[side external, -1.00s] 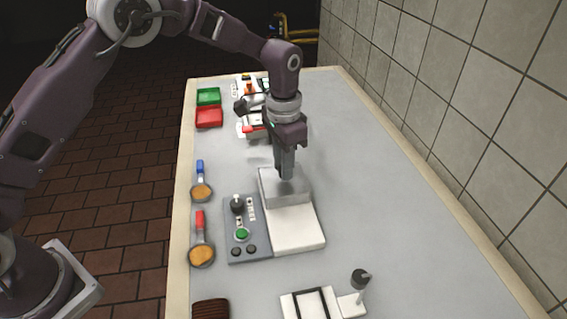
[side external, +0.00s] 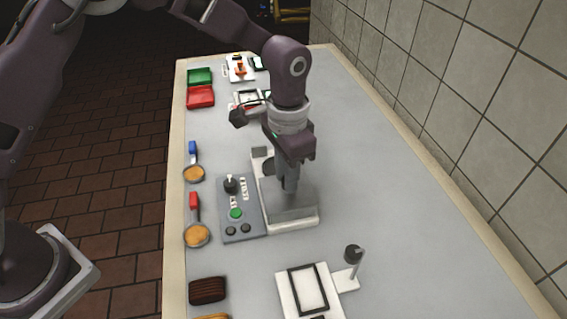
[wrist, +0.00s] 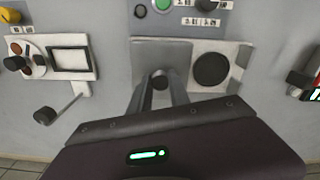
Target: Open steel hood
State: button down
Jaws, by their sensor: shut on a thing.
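The steel hood (side external: 292,214) is a grey metal box at the near end of a white base (side external: 257,196). In the wrist view the hood (wrist: 150,52) is a grey plate left of a round black disc (wrist: 211,69), which lies uncovered on the base. My gripper (side external: 289,188) points straight down over the hood. In the wrist view my gripper (wrist: 159,82) is shut on a small dark knob on top of the hood. The fingers partly hide the knob and the hood.
A control panel (side external: 240,222) with a green button stands left of the base. Two round-ended scoops (side external: 196,236) lie farther left. A white plate with a black frame (side external: 285,287) is in front. Red (side external: 200,98) and green (side external: 200,76) trays are behind. The table's right side is clear.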

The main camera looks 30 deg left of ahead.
jog(key=c, duration=1.2)
grip_release()
notch_tip(320, 180, up, 7)
jog(key=shift+r, duration=0.1)
